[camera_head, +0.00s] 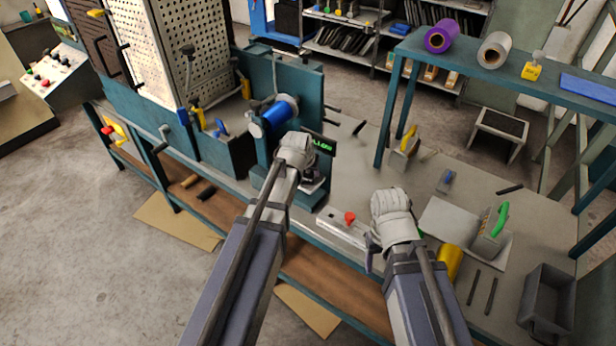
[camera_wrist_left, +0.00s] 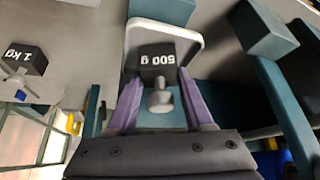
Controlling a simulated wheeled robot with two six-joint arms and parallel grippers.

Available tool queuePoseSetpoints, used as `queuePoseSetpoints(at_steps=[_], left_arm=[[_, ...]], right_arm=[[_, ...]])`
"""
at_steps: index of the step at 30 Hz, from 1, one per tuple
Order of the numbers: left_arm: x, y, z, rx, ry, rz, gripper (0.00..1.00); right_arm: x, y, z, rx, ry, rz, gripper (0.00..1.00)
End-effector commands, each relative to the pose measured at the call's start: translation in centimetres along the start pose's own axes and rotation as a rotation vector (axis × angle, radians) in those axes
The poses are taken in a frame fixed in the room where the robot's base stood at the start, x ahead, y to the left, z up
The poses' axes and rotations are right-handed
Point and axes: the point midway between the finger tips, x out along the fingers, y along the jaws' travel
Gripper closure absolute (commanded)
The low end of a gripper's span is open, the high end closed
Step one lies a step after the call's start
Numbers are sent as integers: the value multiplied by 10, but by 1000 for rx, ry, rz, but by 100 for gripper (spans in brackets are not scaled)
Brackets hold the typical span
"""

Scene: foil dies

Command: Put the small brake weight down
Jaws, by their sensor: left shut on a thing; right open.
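The small brake weight (camera_wrist_left: 158,62) is a dark block marked 500 g with a grey knob, seen in the left wrist view. My left gripper (camera_wrist_left: 159,88) is shut on it, with a purple finger on each side. A pale tray with a raised rim (camera_wrist_left: 193,45) shows behind the weight; whether they touch I cannot tell. In the head view my left gripper (camera_head: 311,178) is by the teal machine, below a small display with green text (camera_head: 322,145). My right gripper (camera_head: 371,246) is over the bench by a pale block with a red knob (camera_head: 345,226); its fingers are mostly hidden.
A larger dark weight marked 1 kg (camera_wrist_left: 26,59) stands left in the left wrist view. The teal machine with a blue roll (camera_head: 277,116) rises beside my left arm. A grey bin (camera_head: 548,300) is at the right. The bench middle (camera_head: 362,165) is fairly clear.

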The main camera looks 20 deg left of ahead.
Motion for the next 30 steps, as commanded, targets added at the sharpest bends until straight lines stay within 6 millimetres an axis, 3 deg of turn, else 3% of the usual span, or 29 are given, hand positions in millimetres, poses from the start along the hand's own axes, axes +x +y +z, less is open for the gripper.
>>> queuePoseSetpoints(at_steps=[11, 12, 20, 30], left_arm=[[4, 0, 2, 0, 1, 0, 100], [4, 0, 2, 0, 0, 0, 47], [3, 0, 2, 0, 0, 0, 18], [1, 0, 1, 0, 0, 0, 18]], right_arm=[[4, 0, 0, 0, 0, 0, 37], [5, 0, 0, 0, 0, 0, 37], [4, 0, 0, 0, 0, 0, 37], [1, 0, 0, 0, 0, 0, 37]])
